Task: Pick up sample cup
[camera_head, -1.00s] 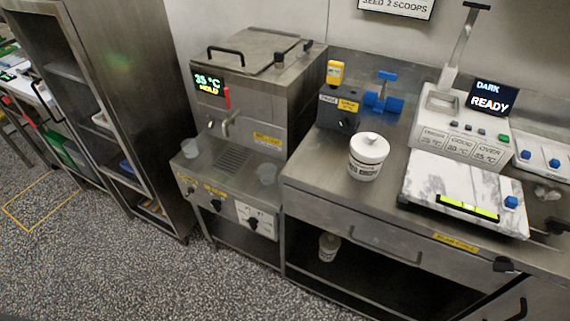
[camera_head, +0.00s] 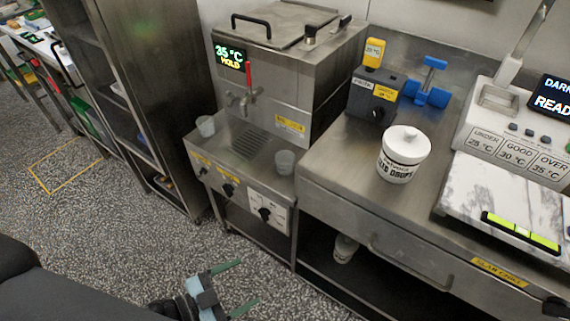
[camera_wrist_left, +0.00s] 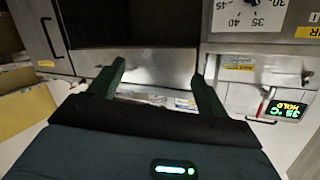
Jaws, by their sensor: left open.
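Two small translucent cups stand on the ledge at the front of the 35 °C machine (camera_head: 280,85). One cup (camera_head: 206,126) is at the ledge's left end, the other cup (camera_head: 285,162) at its right end; I cannot tell which is the sample cup. My left gripper (camera_head: 247,282) is low in front of the machine, open and empty, apart from both cups. In the left wrist view its two dark fingers (camera_wrist_left: 158,78) are spread with nothing between them. No cup can be made out there. My right gripper is not in view.
A white lidded tub (camera_head: 403,153) stands on the steel counter (camera_head: 335,170) right of the machine. A grey box (camera_head: 374,100) and a blue tool (camera_head: 428,88) are behind it. A tall steel cabinet (camera_head: 150,80) stands left. The floor in front is clear.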

